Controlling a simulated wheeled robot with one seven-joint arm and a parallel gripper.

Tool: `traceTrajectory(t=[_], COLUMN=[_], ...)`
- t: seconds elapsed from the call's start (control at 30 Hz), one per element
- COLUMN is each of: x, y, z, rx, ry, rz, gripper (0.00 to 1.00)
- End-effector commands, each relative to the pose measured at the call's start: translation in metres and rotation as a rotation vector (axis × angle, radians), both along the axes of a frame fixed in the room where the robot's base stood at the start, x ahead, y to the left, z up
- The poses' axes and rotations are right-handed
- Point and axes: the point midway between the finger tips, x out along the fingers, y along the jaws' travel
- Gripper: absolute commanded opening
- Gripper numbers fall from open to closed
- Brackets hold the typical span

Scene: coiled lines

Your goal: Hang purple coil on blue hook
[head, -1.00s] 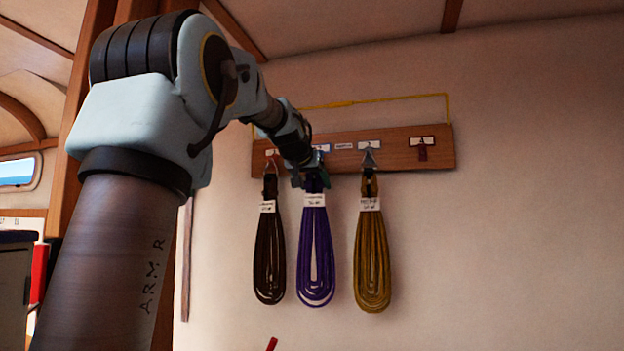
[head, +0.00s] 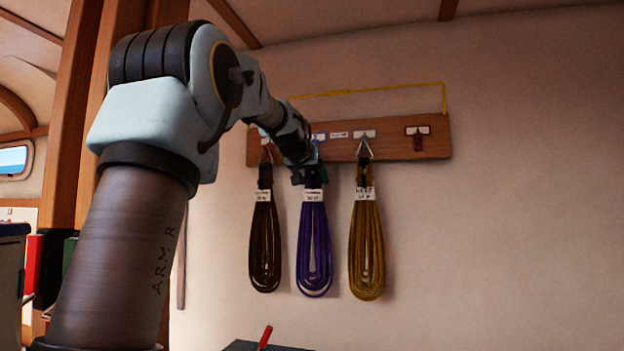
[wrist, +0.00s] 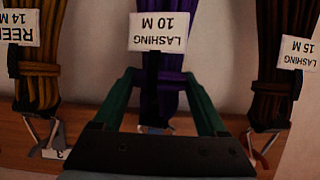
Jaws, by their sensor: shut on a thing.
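The purple coil (head: 314,240) hangs down in front of the wall between two other coils. It also shows in the wrist view (wrist: 171,95), with a white tag reading LASHING 10 M. My gripper (head: 306,177) is at its top end, shut on it; in the wrist view the green fingers (wrist: 165,100) stand on either side of its dark neck. A bit of the blue hook (head: 318,138) shows just above my gripper on the wooden board. My gripper hides most of the hook, so I cannot tell whether the coil's loop is on it.
A dark brown coil (head: 265,242) hangs close on the left and a yellow-brown coil (head: 366,245) close on the right, both from the wooden board (head: 390,146). A yellow line (head: 370,90) runs above the board.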

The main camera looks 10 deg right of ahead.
Motion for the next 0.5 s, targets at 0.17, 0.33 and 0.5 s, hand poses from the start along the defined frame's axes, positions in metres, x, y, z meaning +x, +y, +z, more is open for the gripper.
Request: traceTrajectory(t=[0.17, 0.33, 0.5], x=[-0.0002, -0.0001, -0.0003], y=[0.0001, 0.0002, 0.0001], z=[0.0021, 0.0021, 0.0022], rx=[-0.002, -0.002, -0.002], ry=[-0.004, -0.004, -0.004], rz=[0.000, 0.000, 0.000], gripper=[0.00, 0.00, 0.79])
